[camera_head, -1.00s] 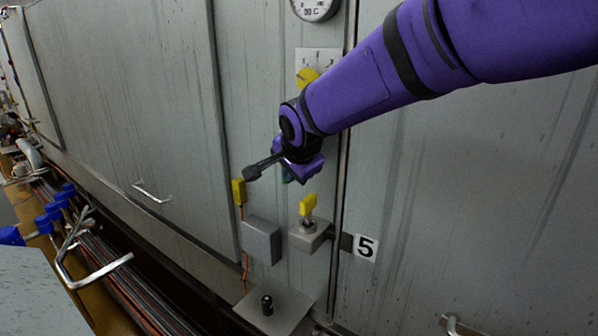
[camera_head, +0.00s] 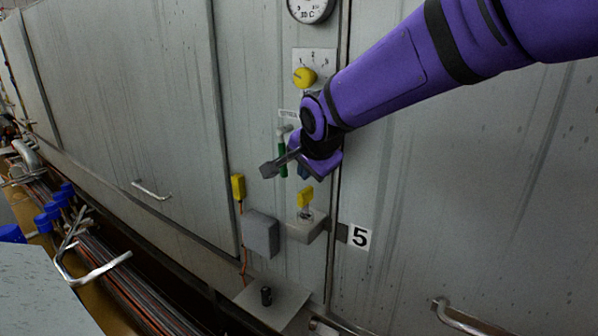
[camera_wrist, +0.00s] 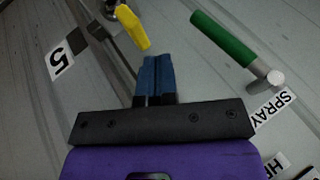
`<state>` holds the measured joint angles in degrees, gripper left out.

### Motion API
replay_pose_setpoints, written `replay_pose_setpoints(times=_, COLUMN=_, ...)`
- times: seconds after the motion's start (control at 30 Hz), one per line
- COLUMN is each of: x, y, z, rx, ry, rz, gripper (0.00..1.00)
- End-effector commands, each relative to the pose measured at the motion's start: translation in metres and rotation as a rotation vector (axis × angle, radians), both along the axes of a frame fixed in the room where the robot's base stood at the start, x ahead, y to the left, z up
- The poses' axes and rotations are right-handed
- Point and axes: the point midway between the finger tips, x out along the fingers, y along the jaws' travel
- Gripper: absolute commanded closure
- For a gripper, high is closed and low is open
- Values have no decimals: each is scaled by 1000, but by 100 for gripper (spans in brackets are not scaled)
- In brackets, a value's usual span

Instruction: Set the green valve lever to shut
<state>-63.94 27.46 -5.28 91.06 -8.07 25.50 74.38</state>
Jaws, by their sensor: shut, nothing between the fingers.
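The green valve lever (camera_head: 283,158) hangs roughly upright on the grey panel in the head view, with its pivot at the top, beside a small label. In the wrist view the green lever (camera_wrist: 225,40) runs aslant at the upper right, with its round metal pivot (camera_wrist: 274,79) next to a SPRAY label (camera_wrist: 271,111). My gripper (camera_head: 303,173) is just right of the lever in the head view. Its blue fingertips also show in the wrist view (camera_wrist: 156,62), shut and empty, apart from the lever. My wrist partly covers the panel around the lever.
A yellow-handled fitting (camera_head: 305,197) on a grey box sits just below my gripper; it is close ahead in the wrist view (camera_wrist: 132,27). A yellow knob (camera_head: 304,77) and a dial gauge (camera_head: 311,8) are above. A grey box (camera_head: 260,234) is lower left.

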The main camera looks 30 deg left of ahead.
Motion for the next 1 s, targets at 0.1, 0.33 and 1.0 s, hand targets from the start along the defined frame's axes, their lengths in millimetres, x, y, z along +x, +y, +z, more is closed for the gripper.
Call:
replay_pose_setpoints(times=0.1, x=-8, y=-13, z=11, rx=3, ry=-1, rz=1, gripper=100)
replay_pose_setpoints(times=0.33, x=-21, y=-41, z=30, rx=2, ry=0, rz=1, gripper=100)
replay_pose_setpoints(times=1.0, x=-38, y=-23, z=79, rx=-91, ry=-77, rz=11, gripper=100)
